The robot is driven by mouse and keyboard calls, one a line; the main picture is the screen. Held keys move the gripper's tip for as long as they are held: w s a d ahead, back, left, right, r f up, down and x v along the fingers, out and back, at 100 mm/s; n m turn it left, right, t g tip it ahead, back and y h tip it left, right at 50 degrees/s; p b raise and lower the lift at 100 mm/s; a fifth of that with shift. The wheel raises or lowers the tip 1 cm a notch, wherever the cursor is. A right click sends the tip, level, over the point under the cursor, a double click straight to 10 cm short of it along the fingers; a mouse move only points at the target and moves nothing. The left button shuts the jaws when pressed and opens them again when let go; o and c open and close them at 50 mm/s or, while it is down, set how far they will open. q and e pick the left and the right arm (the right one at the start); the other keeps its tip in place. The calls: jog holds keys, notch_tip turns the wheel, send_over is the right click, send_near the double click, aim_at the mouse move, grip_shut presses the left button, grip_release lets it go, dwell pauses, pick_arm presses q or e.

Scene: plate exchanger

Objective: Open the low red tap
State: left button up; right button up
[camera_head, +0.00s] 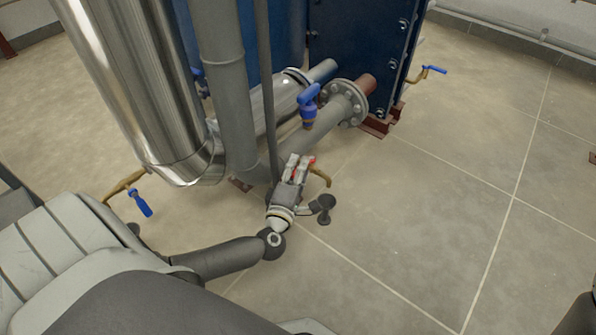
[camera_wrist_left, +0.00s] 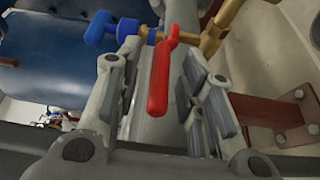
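The low red tap shows its red handle in the left wrist view (camera_wrist_left: 159,78), joined at its upper end to a brass fitting (camera_wrist_left: 215,35). In the head view only a small part of the red handle (camera_head: 311,160) shows, beside the fingers. My left gripper (camera_head: 298,165) is low by the pipes, over the floor. In the left wrist view its fingers stand apart on either side of the red handle, with gaps to both. It is open around the handle, not closed on it. My right gripper is not in view.
A blue-handled tap (camera_head: 308,105) sits on the pipe just above my left gripper. A grey vertical pipe (camera_head: 228,95) and a shiny metal column (camera_head: 150,90) stand to the left. Another blue-handled tap (camera_head: 139,203) is at lower left. The tiled floor (camera_head: 430,215) to the right is clear.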

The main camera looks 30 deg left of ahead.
pick_arm(q)
grip_shut()
dwell(0.5)
